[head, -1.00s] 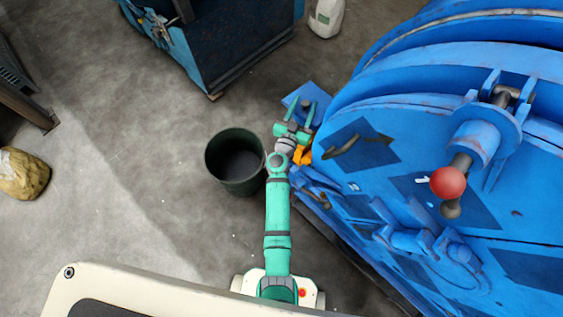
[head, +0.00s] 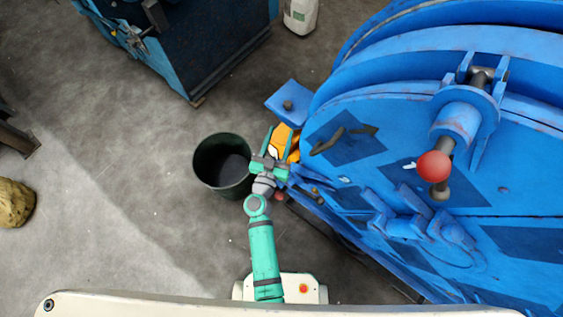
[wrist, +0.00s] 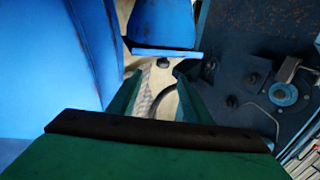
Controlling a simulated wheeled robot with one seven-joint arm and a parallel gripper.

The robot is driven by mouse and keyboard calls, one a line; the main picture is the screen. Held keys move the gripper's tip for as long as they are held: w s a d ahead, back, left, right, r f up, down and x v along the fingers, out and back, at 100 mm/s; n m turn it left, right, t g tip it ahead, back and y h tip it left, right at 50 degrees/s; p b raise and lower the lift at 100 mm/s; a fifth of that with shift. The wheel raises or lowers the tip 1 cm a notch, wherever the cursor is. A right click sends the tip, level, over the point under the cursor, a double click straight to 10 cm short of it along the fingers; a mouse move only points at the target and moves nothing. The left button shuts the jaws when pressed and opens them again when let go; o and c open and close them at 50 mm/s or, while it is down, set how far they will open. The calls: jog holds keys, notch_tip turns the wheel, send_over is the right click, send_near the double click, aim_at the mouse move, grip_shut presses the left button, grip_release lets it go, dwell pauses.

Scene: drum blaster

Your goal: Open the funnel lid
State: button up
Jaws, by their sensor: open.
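A flat blue plate with a dark knob (head: 288,104), which looks like the funnel lid, juts from the left side of the large blue machine. An orange part (head: 283,137) shows just below it. My gripper (head: 279,145) is open beside the orange part, in front of the plate. In the wrist view, the two green fingers (wrist: 160,76) stand apart with nothing visibly held. The blue plate (wrist: 163,24) lies beyond the fingertips there, with a dark knob near its lower edge. Whether the fingers touch anything cannot be told.
The blue machine (head: 400,120) fills the right side, with a red ball-ended lever (head: 434,166). A dark green bucket (head: 222,165) stands left of my arm. A blue bin (head: 190,50) and white canister (head: 300,14) are behind.

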jog(key=s+d+r, duration=0.1)
jog(key=s, duration=0.9)
jog(key=shift+s+r+n+y, duration=0.25)
jog(key=shift+r+n+y, duration=0.05)
jog(key=shift+r+y, duration=0.1)
